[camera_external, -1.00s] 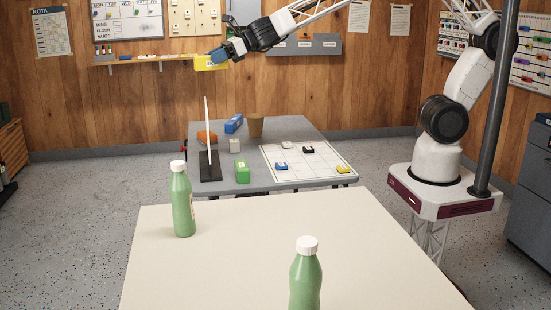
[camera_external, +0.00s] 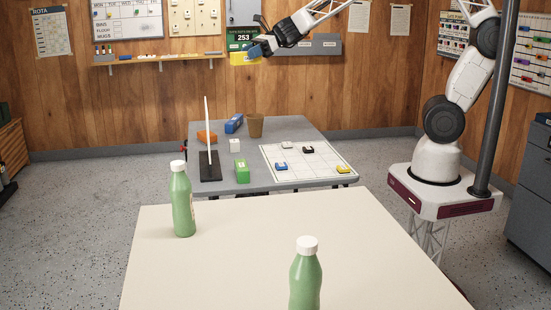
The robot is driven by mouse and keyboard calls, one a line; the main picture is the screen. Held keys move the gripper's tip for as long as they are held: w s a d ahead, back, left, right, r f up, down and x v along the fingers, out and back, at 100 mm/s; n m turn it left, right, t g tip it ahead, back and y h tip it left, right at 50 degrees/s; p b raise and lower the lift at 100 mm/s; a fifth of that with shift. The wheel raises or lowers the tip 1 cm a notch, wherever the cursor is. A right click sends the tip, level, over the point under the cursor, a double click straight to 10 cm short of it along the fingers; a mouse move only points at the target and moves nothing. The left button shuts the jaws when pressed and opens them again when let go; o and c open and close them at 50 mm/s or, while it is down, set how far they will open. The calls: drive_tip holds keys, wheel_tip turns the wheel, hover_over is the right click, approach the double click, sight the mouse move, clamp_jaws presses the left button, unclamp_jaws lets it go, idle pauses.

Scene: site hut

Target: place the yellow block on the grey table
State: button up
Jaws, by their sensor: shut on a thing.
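The yellow block (camera_external: 244,59) is held in my gripper (camera_external: 256,50), high in the air above the far side of the grey table. My gripper is shut on it; the fingertips are small and partly hidden in this view. The grey table (camera_external: 230,181) stands in the middle of the room, behind the cream table. Its back left area holds several items, and a white gridded sheet lies on its right part.
On the grey table are a green block (camera_external: 242,171), an orange block (camera_external: 207,137), a blue block (camera_external: 234,123), a white cube (camera_external: 234,145), a brown cup (camera_external: 255,126) and an upright white panel on a black base (camera_external: 209,166). Green bottles (camera_external: 182,203) stand on the cream table (camera_external: 230,260).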

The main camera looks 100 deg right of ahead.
drive_tip(key=shift+s+d+f, duration=0.1)
drive_tip(key=shift+s+d, duration=0.2)
drive_tip(key=shift+s, duration=0.25)
drive_tip(key=shift+s+d, duration=0.3)
drive_tip(key=shift+s, duration=0.25)
drive_tip(key=shift+s+f+y, duration=0.15)
drive_tip(key=shift+f+y, duration=0.15)
wheel_tip(320, 180, down, 27)
drive_tip(key=shift+r, duration=0.2)
drive_tip(key=shift+f, duration=0.15)
drive_tip(key=shift+f, duration=3.25)
drive_tip(key=shift+f, duration=0.6)
drive_tip(key=o, duration=1.2)
drive_tip(key=shift+c, duration=0.2)
